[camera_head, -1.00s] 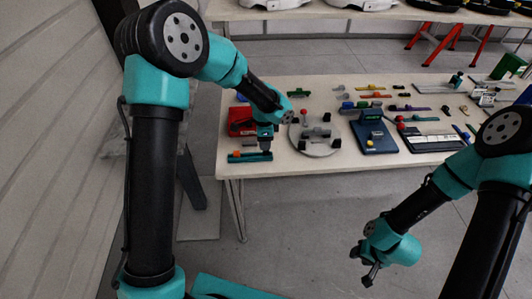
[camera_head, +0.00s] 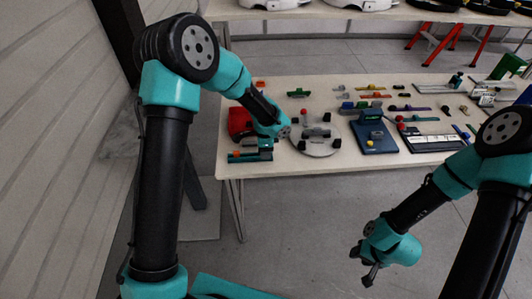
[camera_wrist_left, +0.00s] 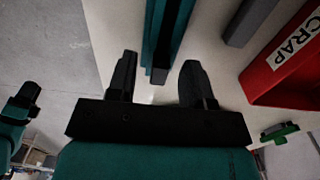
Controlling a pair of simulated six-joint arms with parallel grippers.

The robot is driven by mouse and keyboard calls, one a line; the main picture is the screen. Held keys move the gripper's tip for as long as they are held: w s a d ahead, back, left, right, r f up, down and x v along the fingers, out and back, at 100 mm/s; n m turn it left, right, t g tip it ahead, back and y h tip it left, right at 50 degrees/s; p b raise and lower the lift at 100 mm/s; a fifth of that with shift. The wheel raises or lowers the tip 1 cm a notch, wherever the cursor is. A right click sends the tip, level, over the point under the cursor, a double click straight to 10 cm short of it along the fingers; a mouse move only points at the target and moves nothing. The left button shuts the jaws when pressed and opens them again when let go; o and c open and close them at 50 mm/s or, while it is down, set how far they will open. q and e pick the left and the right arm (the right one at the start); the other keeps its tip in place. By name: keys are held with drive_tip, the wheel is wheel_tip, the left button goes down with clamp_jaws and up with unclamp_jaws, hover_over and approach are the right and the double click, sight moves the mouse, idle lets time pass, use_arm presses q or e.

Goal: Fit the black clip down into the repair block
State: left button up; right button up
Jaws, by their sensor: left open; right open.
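A teal block (camera_head: 243,158) with a small orange spot lies at the front left corner of the table; I take it as the repair block. In the left wrist view a long teal piece (camera_wrist_left: 152,38) with a dark strip lies just beyond my fingertips. I cannot tell whether that strip is a slot or the black clip, and I cannot single out the clip elsewhere. My left gripper (camera_wrist_left: 158,62) is open and empty, its fingers on either side of the teal piece's near end. My right gripper (camera_head: 362,266) is open and empty, low in front of the table.
A red scrap bin (camera_head: 238,121) stands close behind the teal block. A round grey plate (camera_head: 316,148) with black posts is just to the right. A dark blue stand (camera_head: 374,136) and several small coloured parts fill the table further right. The floor in front is clear.

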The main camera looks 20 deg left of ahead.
use_arm(q)
clamp_jaws()
idle(0.3)
drive_tip(key=shift+r, duration=0.45)
wheel_tip(320, 180, up, 3)
drive_tip(key=shift+f, duration=0.1)
drive_tip(key=s+d, duration=0.2)
drive_tip(key=s, duration=0.5)
drive_tip(key=s+d+r, duration=0.1)
drive_tip(key=s+d, duration=0.1)
drive_tip(key=s, duration=0.6)
drive_tip(key=shift+s+d+r, duration=0.15)
drive_tip(key=shift+d+r, duration=0.05)
drive_tip(key=shift+d, duration=0.1)
